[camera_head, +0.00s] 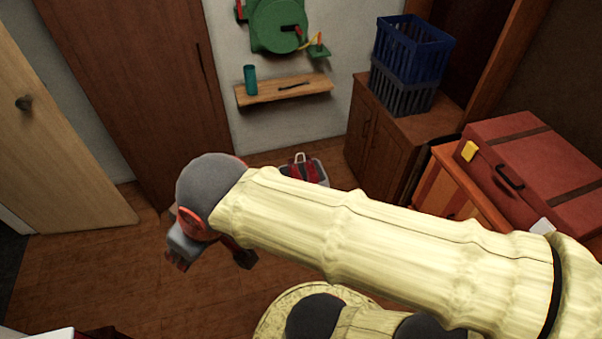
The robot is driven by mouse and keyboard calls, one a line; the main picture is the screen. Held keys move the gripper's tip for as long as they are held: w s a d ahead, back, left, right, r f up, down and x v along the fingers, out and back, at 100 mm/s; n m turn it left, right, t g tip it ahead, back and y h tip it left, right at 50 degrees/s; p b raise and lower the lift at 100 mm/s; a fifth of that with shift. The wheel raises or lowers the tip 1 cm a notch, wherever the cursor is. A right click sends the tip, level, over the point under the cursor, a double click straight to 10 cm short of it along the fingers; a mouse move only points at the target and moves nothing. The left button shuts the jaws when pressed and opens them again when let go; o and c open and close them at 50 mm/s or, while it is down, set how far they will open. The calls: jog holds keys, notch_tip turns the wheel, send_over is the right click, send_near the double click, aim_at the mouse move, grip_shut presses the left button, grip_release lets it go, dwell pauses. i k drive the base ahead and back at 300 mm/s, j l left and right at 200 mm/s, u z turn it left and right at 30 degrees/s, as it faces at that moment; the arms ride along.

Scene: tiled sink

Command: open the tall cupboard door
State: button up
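The tall cupboard (135,75) is dark brown wood and stands against the back wall, left of centre. Its door looks closed, and a thin dark vertical handle (201,62) shows near its right edge. My arm reaches in from the right, and my gripper (178,264) hangs at its end in front of the cupboard's foot, over the wooden floor. It appears well below the handle and apart from it. The fingers are small and partly hidden by the wrist, so their opening is unclear.
A pale door (60,130) with a dark knob is at the left. A wooden shelf (284,88) with a teal cup is on the wall. Crates (412,50) sit on a low cabinet (375,130); a red suitcase (545,160) is at right. Floor left of my gripper is clear.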

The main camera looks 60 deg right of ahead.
aim_at(147, 69)
jog(key=z, duration=0.6)
jog(key=i+z, duration=0.45)
jog(key=i+j+z, duration=0.15)
jog(key=i+z, duration=0.25)
jog(key=i+j, duration=0.15)
jog(key=i, duration=0.15)
jog(key=i+j, duration=0.15)
jog(key=i, duration=0.2)
jog(key=z, duration=0.05)
